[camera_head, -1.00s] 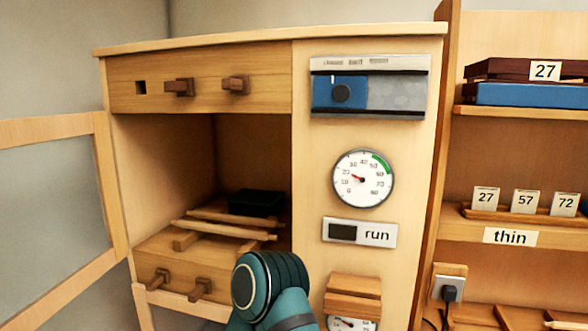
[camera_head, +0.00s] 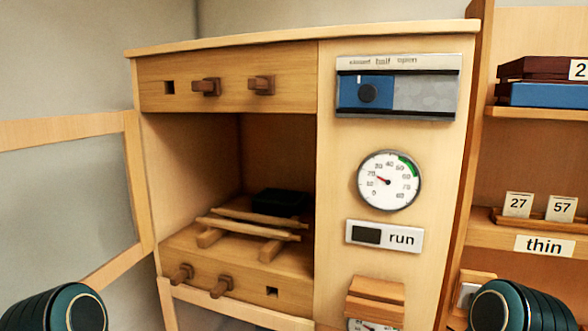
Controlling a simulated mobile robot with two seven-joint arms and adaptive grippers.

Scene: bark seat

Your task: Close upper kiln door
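The upper kiln door (camera_head: 130,185) is a light wooden frame with a pale see-through panel. It stands swung open to the left, its hinge side along the left edge of the kiln cabinet. The upper chamber (camera_head: 190,150) is open, with wooden slats (camera_head: 250,228) and a dark block (camera_head: 280,203) inside. Parts of my two arms, dark teal and rounded, show at the bottom left and bottom right. Neither gripper is in the picture.
Control panels, a round gauge (camera_head: 389,181) and a "run" sign (camera_head: 384,236) are on the kiln's right front. Wooden pegs (camera_head: 205,87) stick out above the opening and more (camera_head: 221,287) below it. A shelf unit (camera_head: 510,236) stands at the right.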

